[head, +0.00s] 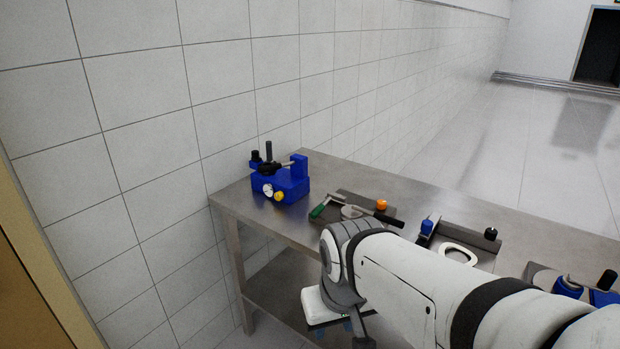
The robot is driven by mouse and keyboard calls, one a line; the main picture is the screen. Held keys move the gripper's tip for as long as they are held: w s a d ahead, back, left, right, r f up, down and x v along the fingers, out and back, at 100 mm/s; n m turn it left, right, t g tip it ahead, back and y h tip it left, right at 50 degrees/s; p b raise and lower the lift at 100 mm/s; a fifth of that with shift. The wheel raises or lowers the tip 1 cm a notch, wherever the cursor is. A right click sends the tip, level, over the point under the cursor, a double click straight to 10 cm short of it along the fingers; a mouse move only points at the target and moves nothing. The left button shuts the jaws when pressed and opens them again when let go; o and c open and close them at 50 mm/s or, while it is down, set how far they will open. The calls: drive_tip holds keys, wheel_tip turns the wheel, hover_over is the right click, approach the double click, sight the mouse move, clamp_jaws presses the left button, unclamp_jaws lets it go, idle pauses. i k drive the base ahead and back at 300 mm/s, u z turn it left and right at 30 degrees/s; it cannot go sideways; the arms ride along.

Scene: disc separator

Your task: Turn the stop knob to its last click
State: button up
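Several small devices with knobs stand on a steel bench (235,205). A blue machine (293,187) at the bench's far left end has a white round knob (267,190), a yellow knob (279,196) and black knobs on top. Which knob is the stop knob, and its angle, I cannot tell. My arm reaches in from the lower right and bends down in front of the bench. My gripper's fingers do not show, so nothing is seen touching any knob.
Right of the blue machine lie a green-handled tool (319,210) and a dark plate with an orange knob (382,204). Further right are a blue knob (427,226), a white ring (458,254) and more blue parts (567,287). A tiled wall (160,130) backs the bench.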

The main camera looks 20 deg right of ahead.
sight(382, 204)
drive_tip(key=z, duration=0.05)
drive_tip(key=i, duration=0.95)
drive_tip(key=z, duration=0.55)
